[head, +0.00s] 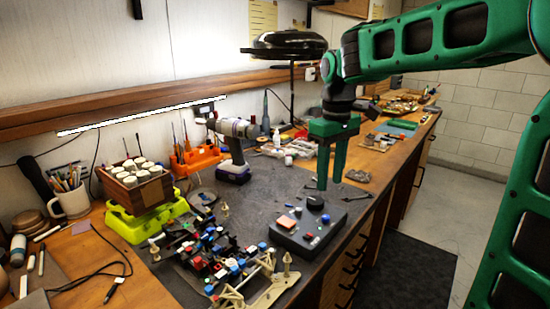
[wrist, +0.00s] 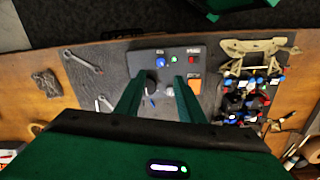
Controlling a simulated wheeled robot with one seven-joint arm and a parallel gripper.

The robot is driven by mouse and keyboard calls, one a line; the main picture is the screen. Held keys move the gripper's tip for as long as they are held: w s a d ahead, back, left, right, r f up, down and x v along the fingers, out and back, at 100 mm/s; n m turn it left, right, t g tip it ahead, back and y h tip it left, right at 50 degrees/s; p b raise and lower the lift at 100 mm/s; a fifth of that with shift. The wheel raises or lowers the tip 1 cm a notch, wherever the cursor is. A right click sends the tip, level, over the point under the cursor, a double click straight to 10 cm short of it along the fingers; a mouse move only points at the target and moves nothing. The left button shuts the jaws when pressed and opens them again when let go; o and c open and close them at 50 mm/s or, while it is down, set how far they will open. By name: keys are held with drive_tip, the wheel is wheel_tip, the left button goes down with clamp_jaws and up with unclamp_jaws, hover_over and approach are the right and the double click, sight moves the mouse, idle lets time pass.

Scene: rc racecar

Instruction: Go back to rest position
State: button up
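My gripper (head: 330,184) hangs pointing down at the end of my green arm, above the back of a dark control box (head: 296,236). Its two green fingers are apart with nothing held between them. The wrist view shows the same gripper (wrist: 154,82) with its fingers over the box (wrist: 142,65). A dark round knob (head: 315,202) on the box sits just below the fingertips. The box also carries a blue button (head: 325,218) and a red one. Whether the fingertips touch the box is unclear.
A racecar chassis (head: 205,250) in pieces lies left of the box. A drill (head: 233,150), an orange tool holder (head: 196,160) and a wooden crate on a lime-green case (head: 135,225) stand behind. Wrenches (head: 345,192) lie right of the box. The floor (head: 450,185) is at the right.

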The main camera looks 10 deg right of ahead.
drive_tip(key=s+d+f+m, duration=0.3)
drive_tip(key=s+d, duration=0.1)
drive_tip(key=s, duration=0.5)
drive_tip(key=s+d+f+m, duration=0.4)
drive_tip(key=s, duration=0.5)
drive_tip(key=s+d+f+m, duration=0.4)
drive_tip(key=s, duration=0.4)
drive_tip(key=shift+s, duration=0.4)
drive_tip(key=shift+w+f, duration=0.25)
drive_tip(key=shift+w, duration=0.4)
